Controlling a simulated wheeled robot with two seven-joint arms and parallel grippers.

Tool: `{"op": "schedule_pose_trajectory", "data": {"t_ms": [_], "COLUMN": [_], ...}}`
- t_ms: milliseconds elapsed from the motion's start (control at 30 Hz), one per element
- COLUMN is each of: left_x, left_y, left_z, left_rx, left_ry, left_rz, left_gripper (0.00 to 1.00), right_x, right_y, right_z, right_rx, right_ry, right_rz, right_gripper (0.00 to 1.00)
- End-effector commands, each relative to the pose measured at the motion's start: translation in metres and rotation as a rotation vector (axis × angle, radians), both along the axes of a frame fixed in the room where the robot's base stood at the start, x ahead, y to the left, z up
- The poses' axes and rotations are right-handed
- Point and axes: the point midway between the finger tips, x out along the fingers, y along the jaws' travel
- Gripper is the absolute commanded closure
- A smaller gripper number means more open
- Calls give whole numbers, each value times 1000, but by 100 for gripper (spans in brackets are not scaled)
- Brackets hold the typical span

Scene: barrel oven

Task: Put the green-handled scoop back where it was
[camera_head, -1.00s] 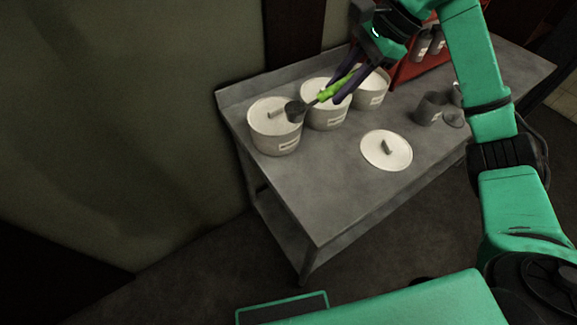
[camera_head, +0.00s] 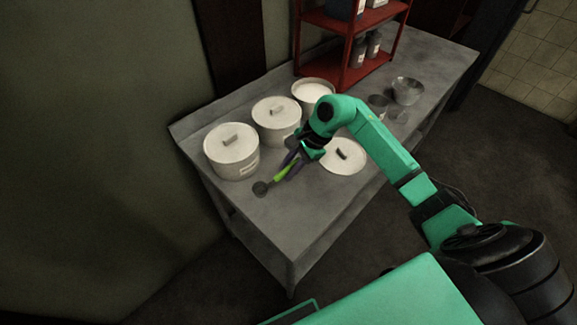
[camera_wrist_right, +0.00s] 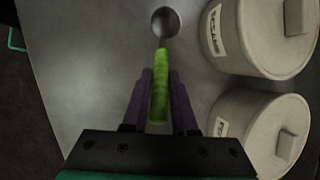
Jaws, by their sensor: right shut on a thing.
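The green-handled scoop has a bright green handle (camera_head: 284,172) and a dark round bowl (camera_head: 260,188). My right gripper (camera_head: 287,165) is shut on the handle, with its dark fingers on either side. The scoop is at the table's front left, in front of the left lidded pot, with its bowl pointing away from my gripper. I cannot tell whether the bowl touches the table. In the right wrist view the handle (camera_wrist_right: 160,88) sits between the fingers (camera_wrist_right: 159,100), and the bowl (camera_wrist_right: 166,22) lies ahead. My left gripper is not in view.
A left lidded pot (camera_head: 231,152) and a middle lidded pot (camera_head: 275,122) stand along the wall. A third pot (camera_head: 313,92) is open with white contents. A loose lid (camera_head: 345,158), metal bowl (camera_head: 407,90) and red rack (camera_head: 350,65) share the grey table (camera_head: 290,225). Its front left is clear.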

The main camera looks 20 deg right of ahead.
Motion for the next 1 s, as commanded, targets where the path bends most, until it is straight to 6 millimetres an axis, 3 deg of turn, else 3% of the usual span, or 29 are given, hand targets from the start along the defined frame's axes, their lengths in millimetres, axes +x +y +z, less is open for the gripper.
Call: {"op": "schedule_pose_trajectory", "data": {"t_ms": [167, 200, 267, 300, 633, 700, 1000], "left_x": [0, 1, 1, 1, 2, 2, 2], "left_y": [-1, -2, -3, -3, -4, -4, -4], "left_z": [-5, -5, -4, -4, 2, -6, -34], "left_rx": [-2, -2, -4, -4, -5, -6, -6], "left_ry": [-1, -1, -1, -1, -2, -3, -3], "left_rz": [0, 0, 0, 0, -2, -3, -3], "left_gripper": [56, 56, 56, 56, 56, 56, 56], "right_x": [0, 0, 0, 0, 0, 0, -10], "right_y": [0, 0, 0, 0, 0, -5, -39], "right_z": [-3, -3, -2, -2, 3, 6, 75], "right_rx": [0, -1, 0, 0, 1, -2, -4], "right_ry": [0, 0, 0, 0, 1, -2, -5], "right_rz": [0, 0, 0, 0, 0, 0, -3], "right_gripper": [100, 70, 47, 44, 44, 44, 44]}}
